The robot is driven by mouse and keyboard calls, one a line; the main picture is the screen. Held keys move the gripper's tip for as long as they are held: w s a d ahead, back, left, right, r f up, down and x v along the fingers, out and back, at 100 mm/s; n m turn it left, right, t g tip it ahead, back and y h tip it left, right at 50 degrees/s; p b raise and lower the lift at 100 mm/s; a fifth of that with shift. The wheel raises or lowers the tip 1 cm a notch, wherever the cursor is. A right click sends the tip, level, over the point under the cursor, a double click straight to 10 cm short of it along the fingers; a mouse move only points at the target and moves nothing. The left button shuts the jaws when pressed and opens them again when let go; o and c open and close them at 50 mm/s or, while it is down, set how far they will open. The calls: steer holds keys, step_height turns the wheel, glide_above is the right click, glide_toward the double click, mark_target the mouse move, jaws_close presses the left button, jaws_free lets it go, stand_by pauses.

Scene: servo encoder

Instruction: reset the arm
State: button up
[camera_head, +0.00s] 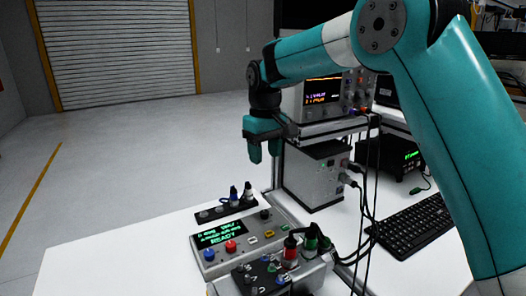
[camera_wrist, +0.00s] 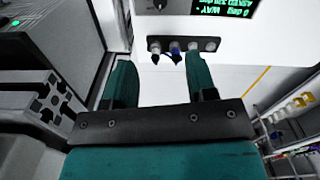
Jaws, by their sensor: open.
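My teal arm reaches in from the right in the head view and bends down at the wrist. My gripper (camera_head: 264,150) points down and hangs in the air above the far edge of the white table (camera_head: 110,262). In the wrist view the two teal fingers of my gripper (camera_wrist: 160,82) are spread apart with nothing between them. Beyond the fingertips is a dark strip with round sockets (camera_wrist: 184,44), which holds a blue plug and a dark plug.
A smaller device with red and green connectors (camera_head: 290,252) is in front. Stacked instruments (camera_head: 318,175), cables and a keyboard (camera_head: 412,226) are at right. The table's left part is clear.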

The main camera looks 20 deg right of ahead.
steer(key=shift+s, duration=0.1)
steer(key=s+a+n+y, duration=0.1)
steer(key=s+a+y, duration=0.1)
steer(key=s, duration=1.5)
steer(key=s+a+n+y, duration=0.1)
steer(key=s+a+y, duration=0.1)
steer(key=s, duration=1.5)
steer(key=shift+a+r, duration=0.35)
steer(key=shift+a, duration=0.05)
